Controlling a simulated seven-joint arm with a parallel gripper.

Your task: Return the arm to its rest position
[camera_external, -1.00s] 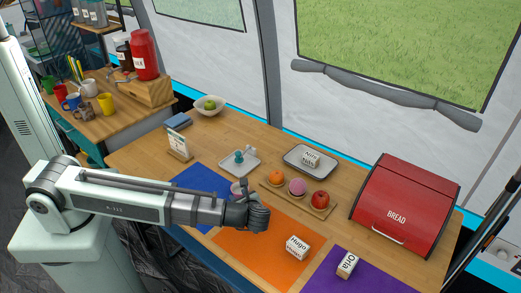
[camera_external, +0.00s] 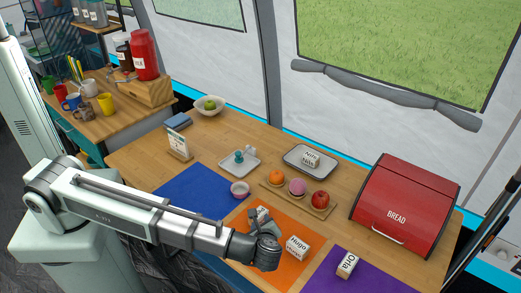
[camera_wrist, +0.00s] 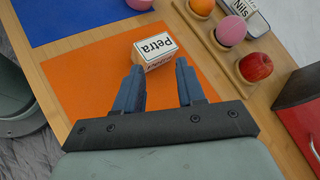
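My gripper (camera_external: 262,226) is low over the orange mat (camera_external: 232,242), with the arm stretched out from the left. In the wrist view my gripper (camera_wrist: 159,66) is open, its two dark fingers apart with nothing held between them. I cannot tell how much clearance there is. In the external view it is mostly hidden behind the gripper. The arm is not folded back.
A "Hugo" box (camera_external: 297,246) stands close right of the gripper. An "Orla" box (camera_external: 346,264) is on the purple mat (camera_external: 366,280). The blue mat (camera_external: 193,190) is mostly clear.

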